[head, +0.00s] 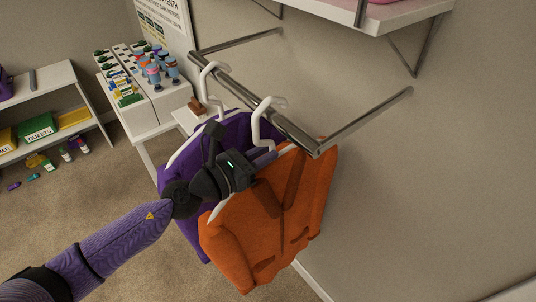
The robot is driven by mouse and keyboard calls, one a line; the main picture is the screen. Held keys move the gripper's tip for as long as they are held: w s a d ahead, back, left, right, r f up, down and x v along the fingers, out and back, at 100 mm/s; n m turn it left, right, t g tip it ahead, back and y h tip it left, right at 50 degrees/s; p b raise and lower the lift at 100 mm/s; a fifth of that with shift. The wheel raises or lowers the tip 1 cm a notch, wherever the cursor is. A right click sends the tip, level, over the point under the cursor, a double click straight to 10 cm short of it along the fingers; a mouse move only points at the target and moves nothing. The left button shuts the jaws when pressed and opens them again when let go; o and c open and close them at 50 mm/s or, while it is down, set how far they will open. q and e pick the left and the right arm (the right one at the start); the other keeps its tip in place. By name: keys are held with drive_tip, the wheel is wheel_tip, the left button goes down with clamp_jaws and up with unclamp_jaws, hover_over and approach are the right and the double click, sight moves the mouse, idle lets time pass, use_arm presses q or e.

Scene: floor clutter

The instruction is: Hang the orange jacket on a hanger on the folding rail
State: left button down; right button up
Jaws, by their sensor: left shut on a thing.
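The orange jacket (262,235) hangs on a white hanger (257,125) in the head view. The hanger's hook curves over the chrome folding rail (285,128) near its front end; I cannot tell whether its weight rests there. My left gripper (262,160) is shut on this hanger just below the hook, at the jacket's collar. The gripper and wrist hide part of the collar and shoulder. A purple jacket (190,230) hangs behind on a second white hanger (208,85), hooked farther back on the rail. My right gripper is not in view.
The rail's arms reach from the wall at right and back. A white shelf (420,15) is above right. A white cabinet (150,100) with bottles stands behind the jackets. A low shelf (50,90) with bins (38,130) is at left. Carpet in front is clear.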

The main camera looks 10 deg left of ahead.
sight(254, 143)
use_arm(q)
drive_tip(key=shift+s+a+r+y+p, duration=0.15)
drive_tip(key=shift+r+p, duration=0.5)
drive_tip(key=shift+p, duration=0.4)
drive_tip(key=shift+s+r+y+p, duration=0.15)
drive_tip(key=shift+r+p, duration=0.5)
drive_tip(key=shift+p, duration=0.4)
drive_tip(key=shift+s+a+r+p, duration=0.15)
drive_tip(key=shift+r+p, duration=0.25)
drive_tip(key=shift+r, duration=0.05)
drive_tip(key=shift+s+a+r+p, duration=0.15)
drive_tip(key=shift+r+p, duration=0.25)
drive_tip(key=shift+s+a+f+b, duration=0.35)
drive_tip(key=shift+s+a+b, duration=0.2)
drive_tip(key=shift+s+b, duration=0.15)
drive_tip(key=shift+s+a, duration=0.2)
drive_tip(key=shift+s, duration=0.1)
drive_tip(key=a+f+b+v, duration=0.1)
drive_tip(key=b+v, duration=1.2)
drive_tip(key=v, duration=3.3)
drive_tip(key=shift+a+f, duration=0.2)
drive_tip(key=shift+f, duration=0.85)
